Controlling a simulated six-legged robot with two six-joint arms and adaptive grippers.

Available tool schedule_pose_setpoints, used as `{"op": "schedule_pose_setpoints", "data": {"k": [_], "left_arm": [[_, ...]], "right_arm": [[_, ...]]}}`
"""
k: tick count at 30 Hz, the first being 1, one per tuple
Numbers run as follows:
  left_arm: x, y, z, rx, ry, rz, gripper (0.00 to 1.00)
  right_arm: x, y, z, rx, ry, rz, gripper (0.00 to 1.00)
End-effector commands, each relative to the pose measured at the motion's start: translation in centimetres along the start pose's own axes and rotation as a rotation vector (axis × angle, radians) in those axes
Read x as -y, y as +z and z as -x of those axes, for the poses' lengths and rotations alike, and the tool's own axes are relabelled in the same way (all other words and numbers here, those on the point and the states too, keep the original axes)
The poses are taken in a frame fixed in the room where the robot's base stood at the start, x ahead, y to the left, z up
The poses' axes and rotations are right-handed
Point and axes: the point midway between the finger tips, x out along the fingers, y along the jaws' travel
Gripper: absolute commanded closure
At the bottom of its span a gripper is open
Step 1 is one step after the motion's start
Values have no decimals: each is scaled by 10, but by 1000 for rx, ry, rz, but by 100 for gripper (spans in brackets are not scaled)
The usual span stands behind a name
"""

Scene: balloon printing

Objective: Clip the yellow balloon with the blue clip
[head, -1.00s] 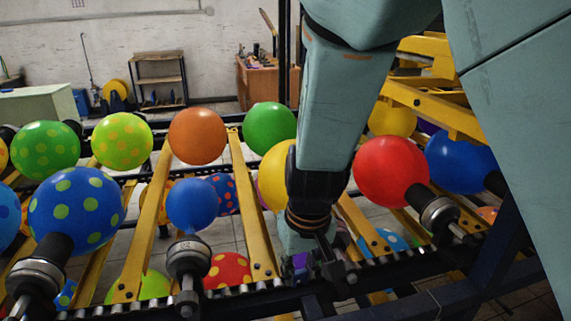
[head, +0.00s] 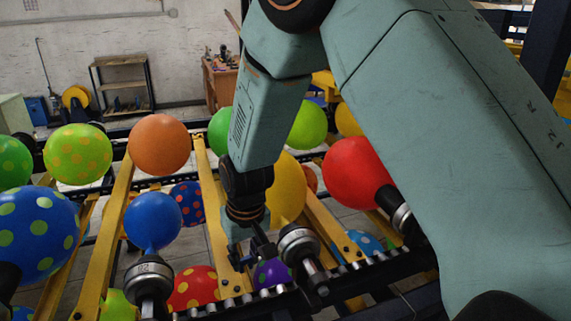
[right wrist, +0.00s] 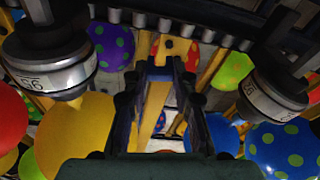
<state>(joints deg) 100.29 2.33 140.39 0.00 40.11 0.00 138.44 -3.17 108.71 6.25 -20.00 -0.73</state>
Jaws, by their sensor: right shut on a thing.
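The yellow balloon (head: 288,190) sits on a metal nozzle (head: 300,245) of the conveyor, partly hidden behind my right wrist in the head view. It also shows large at lower left in the right wrist view (right wrist: 75,140). My right gripper (head: 246,256) points down just left of that nozzle, apart from the balloon's neck. It is shut on a small dark thing, seemingly the blue clip; its shape is hard to make out. In the right wrist view the dark bluish fingers (right wrist: 158,75) stand in the middle, right of the nozzle. My left gripper is not in view.
A blue balloon (head: 152,221) on its nozzle (head: 149,279) is on the left. A red balloon (head: 357,174) stands close on the right. Yellow beams (head: 213,205) and a dark roller rail lie below the gripper. A purple spotted balloon (head: 272,273) hangs lower.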

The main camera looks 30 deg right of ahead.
Motion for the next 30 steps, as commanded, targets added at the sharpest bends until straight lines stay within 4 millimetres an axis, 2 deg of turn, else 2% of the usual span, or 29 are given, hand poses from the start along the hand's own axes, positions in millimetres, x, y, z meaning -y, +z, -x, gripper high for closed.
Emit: {"op": "schedule_pose_setpoints", "data": {"k": [1, 17, 30], "left_arm": [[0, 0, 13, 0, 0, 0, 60], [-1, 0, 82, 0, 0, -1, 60], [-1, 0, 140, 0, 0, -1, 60]], "right_arm": [[-4, -5, 10, -3, -2, -7, 99], [-48, -46, 49, -42, 7, -66, 99], [-94, -71, 79, -81, 27, -128, 99]]}}
